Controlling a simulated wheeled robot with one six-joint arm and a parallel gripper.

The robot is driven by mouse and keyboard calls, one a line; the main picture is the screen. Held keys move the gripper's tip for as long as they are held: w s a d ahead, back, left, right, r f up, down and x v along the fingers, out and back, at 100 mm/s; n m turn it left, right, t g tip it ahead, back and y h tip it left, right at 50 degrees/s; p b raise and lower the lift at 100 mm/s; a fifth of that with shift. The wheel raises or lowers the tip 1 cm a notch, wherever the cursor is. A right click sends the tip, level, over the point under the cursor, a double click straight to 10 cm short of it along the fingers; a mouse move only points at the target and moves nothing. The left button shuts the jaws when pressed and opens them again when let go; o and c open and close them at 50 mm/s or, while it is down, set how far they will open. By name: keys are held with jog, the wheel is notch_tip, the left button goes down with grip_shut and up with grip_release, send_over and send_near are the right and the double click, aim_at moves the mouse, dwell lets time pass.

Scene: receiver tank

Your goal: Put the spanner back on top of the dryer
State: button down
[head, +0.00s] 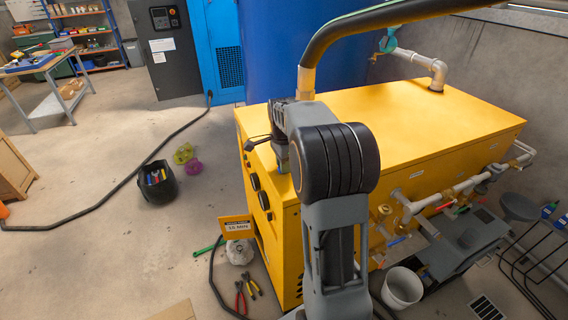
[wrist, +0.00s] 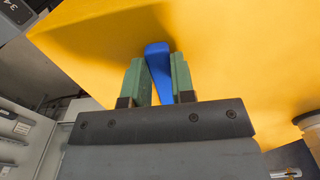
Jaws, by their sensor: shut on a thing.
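The dryer (head: 440,125) is the large yellow box in the head view, and its flat top also fills much of the wrist view (wrist: 245,50). My gripper (wrist: 160,82) is over the dryer's top, near its left end. Its green fingers are shut on the blue spanner (wrist: 157,62), of which only a rounded end shows. The spanner is close over the yellow top; I cannot tell whether it touches. In the head view my gripper (head: 281,155) is partly hidden behind my own wrist, and the spanner is not visible there.
A thick black hose (head: 345,32) and a pipe elbow (head: 435,72) rise at the dryer's back. A blue tank (head: 270,60) stands behind. Pliers (head: 241,298), a white bucket (head: 402,288) and a black tool bag (head: 158,185) are on the floor. The dryer's top is otherwise clear.

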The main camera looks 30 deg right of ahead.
jog(key=c, duration=1)
grip_release()
jog(key=shift+o, duration=0.2)
notch_tip(320, 180, up, 12)
jog(key=f, duration=0.1)
jog(key=s+a+f+n+t, duration=0.2)
jog(key=s+a+f+n, duration=0.2)
jog(key=s+a+n, duration=0.3)
jog(key=s+a+f+n+t, duration=0.2)
jog(key=s+a+f+n, duration=0.2)
jog(key=s+a+n, duration=0.4)
jog(key=shift+s+a+n, duration=0.2)
jog(key=shift+s+n, duration=1.75)
jog(key=shift+n, duration=0.35)
jog(key=shift+f, duration=0.1)
